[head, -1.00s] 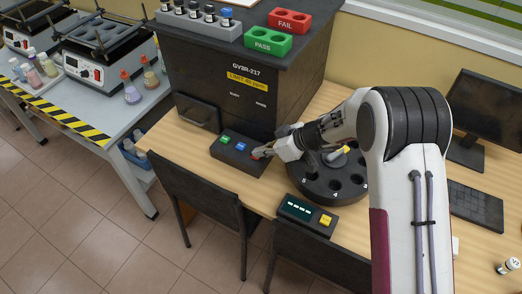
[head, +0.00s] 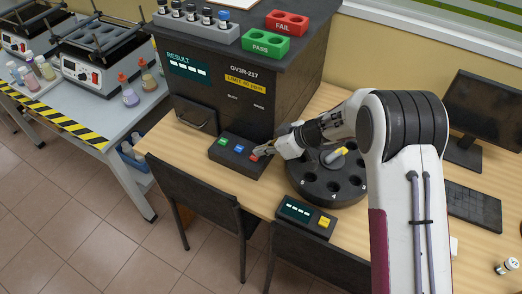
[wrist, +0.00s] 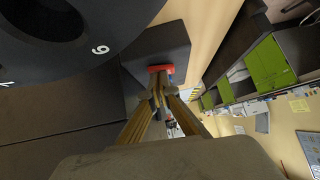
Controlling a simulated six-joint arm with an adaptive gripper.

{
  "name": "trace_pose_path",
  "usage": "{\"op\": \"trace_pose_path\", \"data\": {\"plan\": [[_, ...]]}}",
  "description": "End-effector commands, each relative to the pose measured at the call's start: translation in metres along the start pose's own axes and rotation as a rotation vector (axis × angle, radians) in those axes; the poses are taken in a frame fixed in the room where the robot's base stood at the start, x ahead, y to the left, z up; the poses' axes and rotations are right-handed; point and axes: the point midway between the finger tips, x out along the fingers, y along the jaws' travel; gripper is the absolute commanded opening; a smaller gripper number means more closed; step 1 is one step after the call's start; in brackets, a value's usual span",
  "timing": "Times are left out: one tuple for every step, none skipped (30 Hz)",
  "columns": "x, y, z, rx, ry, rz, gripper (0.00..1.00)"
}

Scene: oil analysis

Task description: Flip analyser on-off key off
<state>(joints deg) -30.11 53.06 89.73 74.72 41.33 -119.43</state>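The analyser (head: 225,104) is a large black cabinet marked GV3R-217, with a lit RESULT display (head: 189,68) showing dashes. In front of it on the desk sits a dark key box (head: 228,161) with a green key (head: 222,142), a blue key (head: 239,148) and a red key (head: 254,157). The key labels are too small to read. My gripper (head: 262,152) is at the red key, its fingertips close to or touching it. In the wrist view the fingers (wrist: 160,94) come together, empty, just short of the red key (wrist: 160,68).
A black numbered carousel (head: 318,189) stands right beside my gripper. A small console (head: 305,214) with a yellow button is in front. Red FAIL (head: 287,21) and green PASS (head: 264,42) trays sit on the cabinet. Chairs stand at the desk's front edge.

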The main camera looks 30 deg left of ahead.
Motion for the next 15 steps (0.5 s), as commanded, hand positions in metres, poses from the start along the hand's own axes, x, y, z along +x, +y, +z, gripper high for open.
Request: {"op": "trace_pose_path", "data": {"plan": [[0.000,0.000,0.001,0.000,-0.001,0.000,0.00],[0.000,0.000,0.001,0.000,-0.001,0.000,0.00],[0.000,0.000,0.001,0.000,-0.001,0.000,0.00],[0.000,0.000,0.000,0.000,-0.001,0.000,0.00],[0.000,0.000,0.000,0.000,-0.001,0.000,0.00],[-0.001,0.000,0.000,0.000,0.000,0.000,0.00],[-0.001,0.000,-0.001,0.000,0.000,0.000,0.00],[-0.002,0.000,-0.002,0.000,0.000,0.000,0.00],[-0.003,0.000,-0.003,-0.001,0.000,0.000,0.00],[-0.004,0.000,-0.004,-0.001,0.000,0.000,0.00],[-0.005,0.001,-0.005,-0.001,0.000,0.000,0.00],[-0.007,0.001,-0.007,-0.001,0.001,0.000,0.00],[-0.009,0.001,-0.009,-0.002,0.001,0.000,0.00],[-0.011,0.001,-0.011,-0.002,0.001,0.000,0.00],[-0.014,0.002,-0.014,-0.001,0.002,0.001,0.00]]}}
